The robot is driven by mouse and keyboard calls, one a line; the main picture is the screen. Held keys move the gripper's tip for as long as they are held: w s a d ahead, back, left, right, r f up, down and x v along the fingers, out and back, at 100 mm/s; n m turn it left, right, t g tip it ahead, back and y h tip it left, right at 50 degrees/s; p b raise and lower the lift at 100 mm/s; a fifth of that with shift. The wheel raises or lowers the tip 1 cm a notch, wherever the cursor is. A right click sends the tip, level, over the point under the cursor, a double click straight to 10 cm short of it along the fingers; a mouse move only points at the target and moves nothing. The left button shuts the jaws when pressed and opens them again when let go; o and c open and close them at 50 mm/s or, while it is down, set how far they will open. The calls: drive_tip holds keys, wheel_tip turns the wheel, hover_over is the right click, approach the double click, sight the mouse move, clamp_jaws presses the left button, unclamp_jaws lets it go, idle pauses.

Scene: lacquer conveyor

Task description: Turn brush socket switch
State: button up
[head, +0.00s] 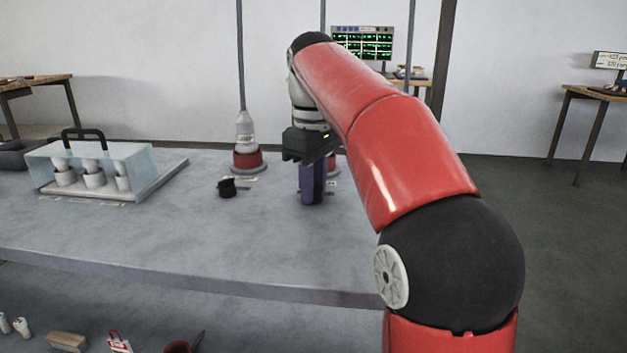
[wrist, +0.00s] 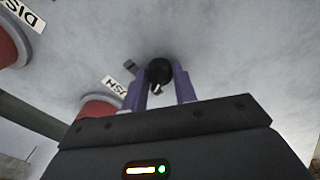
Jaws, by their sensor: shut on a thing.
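My gripper (head: 312,188) points down at the table right of centre in the head view, its purple fingers reaching the tabletop. In the wrist view its two fingers (wrist: 159,84) stand on either side of a small round black switch knob (wrist: 159,71) and are shut on it. The knob is hidden behind the fingers in the head view. A label ending in "USH" (wrist: 114,87) lies left of the knob, beside a red socket (wrist: 98,105). That red socket also shows partly behind my gripper in the head view (head: 332,165).
Another red socket (head: 247,160) holds a white bottle (head: 245,128); a label starting "DIS" (wrist: 24,14) lies by a red socket in the wrist view. A clear case (head: 140,155) is further left. The front tabletop is clear.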

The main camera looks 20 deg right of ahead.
drive_tip(key=shift+r+m+p, duration=0.2)
drive_tip(key=shift+m+p, duration=0.65)
drive_tip(key=shift+m, duration=0.15)
drive_tip(key=m+p, duration=0.1)
drive_tip(key=m, duration=0.1)
drive_tip(key=shift+f+m, duration=0.15)
drive_tip(key=shift+m, duration=0.25)
drive_tip(key=m, duration=0.6)
drive_tip(key=shift+m, duration=0.4)
drive_tip(key=o, duration=1)
drive_tip(key=shift+r, duration=3.85)
